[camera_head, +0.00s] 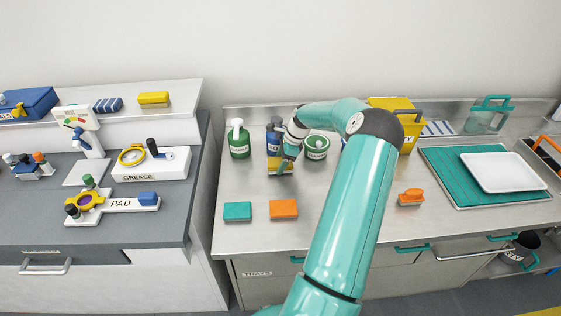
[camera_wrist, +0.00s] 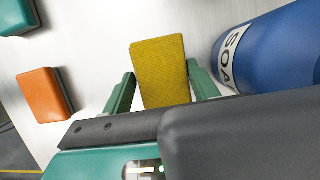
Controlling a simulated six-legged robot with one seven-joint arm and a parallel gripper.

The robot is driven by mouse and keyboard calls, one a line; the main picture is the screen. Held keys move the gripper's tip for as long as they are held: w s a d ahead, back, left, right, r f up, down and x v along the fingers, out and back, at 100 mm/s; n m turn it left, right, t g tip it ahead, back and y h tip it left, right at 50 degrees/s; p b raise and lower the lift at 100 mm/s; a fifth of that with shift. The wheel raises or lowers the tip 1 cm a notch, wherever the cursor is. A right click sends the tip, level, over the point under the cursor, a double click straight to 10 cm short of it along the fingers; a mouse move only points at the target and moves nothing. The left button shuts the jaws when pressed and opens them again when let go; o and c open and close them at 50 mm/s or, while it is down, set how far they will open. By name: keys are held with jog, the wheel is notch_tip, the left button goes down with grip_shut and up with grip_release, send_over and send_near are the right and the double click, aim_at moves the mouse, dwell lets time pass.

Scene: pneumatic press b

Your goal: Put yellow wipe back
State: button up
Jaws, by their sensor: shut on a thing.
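The yellow wipe (camera_head: 276,166) is a small yellow block on the steel counter, in front of the blue soap bottle (camera_head: 273,139). In the wrist view the yellow wipe (camera_wrist: 160,71) lies between the two green fingers of my gripper (camera_wrist: 160,92). My gripper (camera_head: 283,168) is shut on it. Whether the wipe touches the counter or is slightly above it I cannot tell. The soap bottle (camera_wrist: 275,55) stands close to the right of the wipe in the wrist view.
A teal block (camera_head: 237,211) and an orange block (camera_head: 284,208) lie at the counter's front left. A green bottle (camera_head: 239,142) and a round green-lidded container (camera_head: 316,147) flank the soap. An orange brush (camera_head: 411,197) lies right of my arm. The counter's left middle is clear.

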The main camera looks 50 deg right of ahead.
jog(key=shift+f, duration=0.3)
jog(key=shift+f, duration=0.1)
jog(key=o, duration=1.2)
jog(key=v, duration=1.4)
jog(key=shift+a+r, duration=0.2)
jog(key=shift+a, duration=0.1)
